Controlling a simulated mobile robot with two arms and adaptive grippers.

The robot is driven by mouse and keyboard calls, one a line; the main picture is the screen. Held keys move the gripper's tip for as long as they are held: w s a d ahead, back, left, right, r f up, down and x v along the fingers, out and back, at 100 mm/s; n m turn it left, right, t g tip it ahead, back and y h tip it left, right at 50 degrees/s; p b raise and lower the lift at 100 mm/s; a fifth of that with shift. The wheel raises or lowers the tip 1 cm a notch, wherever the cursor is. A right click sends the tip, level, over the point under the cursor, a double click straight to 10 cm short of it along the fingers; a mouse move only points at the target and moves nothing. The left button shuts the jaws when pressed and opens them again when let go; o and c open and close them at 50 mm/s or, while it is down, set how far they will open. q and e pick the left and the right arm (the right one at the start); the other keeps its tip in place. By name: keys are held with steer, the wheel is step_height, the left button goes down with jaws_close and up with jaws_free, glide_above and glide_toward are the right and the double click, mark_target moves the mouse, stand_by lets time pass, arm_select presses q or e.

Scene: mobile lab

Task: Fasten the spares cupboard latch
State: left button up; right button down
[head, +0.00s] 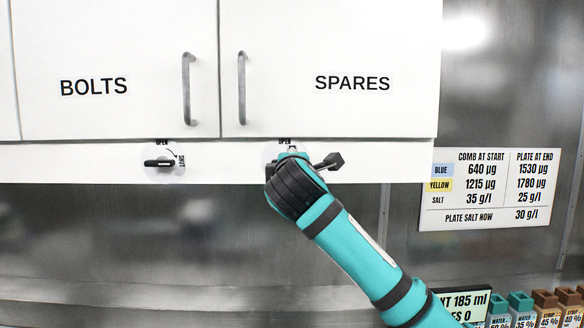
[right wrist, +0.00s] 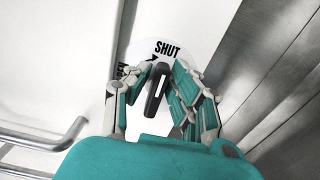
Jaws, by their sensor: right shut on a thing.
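The spares cupboard door (head: 330,55), white and marked SPARES, looks closed in the head view. Its latch dial (head: 268,154) is on the white strip below, mostly hidden behind my right gripper (head: 288,153). In the right wrist view, the black latch handle (right wrist: 156,88) lies between the fingers of my right gripper (right wrist: 165,70), which is shut on it. The handle's far end points close to the word SHUT on the dial (right wrist: 174,46). The OPEN word is partly hidden by the left finger. My left gripper is in neither view.
The bolts cupboard (head: 110,60) is at left; its latch (head: 158,163) lies level, in line with SHUT. Grey door handles (head: 242,88) stick out above. A printed notice (head: 489,190) hangs at right, and several bottles (head: 520,304) stand below it.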

steer(key=shift+r, duration=0.2)
stand_by(0.4)
steer(key=c, duration=1.5)
jaws_free()
steer(key=shift+o, duration=0.9)
steer(key=shift+f, duration=0.15)
steer(key=s, duration=1.2)
steer(key=shift+f, duration=0.1)
